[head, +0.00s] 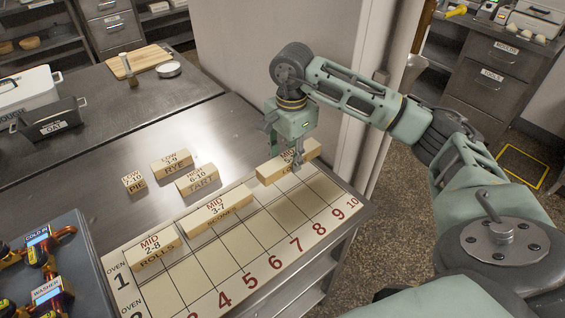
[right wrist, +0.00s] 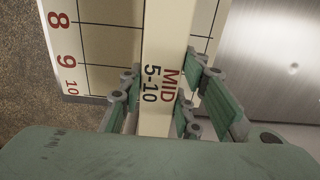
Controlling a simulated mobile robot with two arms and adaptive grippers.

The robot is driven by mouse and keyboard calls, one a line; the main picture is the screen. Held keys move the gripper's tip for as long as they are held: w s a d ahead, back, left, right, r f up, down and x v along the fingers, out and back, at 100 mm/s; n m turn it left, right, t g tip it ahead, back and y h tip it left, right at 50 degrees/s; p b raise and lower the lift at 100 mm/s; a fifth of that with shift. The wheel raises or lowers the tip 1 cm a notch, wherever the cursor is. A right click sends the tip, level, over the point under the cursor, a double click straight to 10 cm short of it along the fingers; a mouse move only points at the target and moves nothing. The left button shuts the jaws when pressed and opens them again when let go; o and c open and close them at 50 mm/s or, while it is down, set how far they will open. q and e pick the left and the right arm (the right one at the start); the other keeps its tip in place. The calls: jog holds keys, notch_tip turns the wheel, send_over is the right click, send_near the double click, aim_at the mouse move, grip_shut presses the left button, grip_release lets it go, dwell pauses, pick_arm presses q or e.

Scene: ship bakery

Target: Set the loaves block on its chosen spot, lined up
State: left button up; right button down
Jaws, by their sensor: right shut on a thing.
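The loaves block (head: 283,170), a long pale wooden bar, is over the back right part of the oven chart (head: 262,228). Its top reads MID 5-10 in the right wrist view (right wrist: 157,85). My right gripper (head: 298,160) is shut on it from above; in the right wrist view its fingers (right wrist: 160,100) flank the bar near the chart's 10 end. The bar looks roughly parallel to the chart's rows. I cannot tell whether it touches the chart. The fingers and arm hide part of its label. My left gripper is not in view.
The scones block (head: 220,212) and rolls block (head: 153,248) sit on the chart left of the loaves block. Rye (head: 171,162), tart (head: 197,180) and pie (head: 134,182) blocks lie on bare steel behind. A wall corner rises behind my gripper.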

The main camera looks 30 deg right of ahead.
jog(key=shift+w+a+f, duration=0.25)
jog(key=shift+w+f, duration=0.15)
jog(key=shift+w, duration=0.2)
jog(key=shift+w+a+f, duration=0.2)
jog(key=shift+w+f, duration=0.15)
jog(key=shift+w, duration=0.2)
notch_tip(320, 180, down, 4)
jog(key=shift+r+p, duration=0.1)
jog(key=shift+p, duration=0.75)
jog(key=shift+f, duration=0.3)
jog(key=c, duration=1.3)
grip_release()
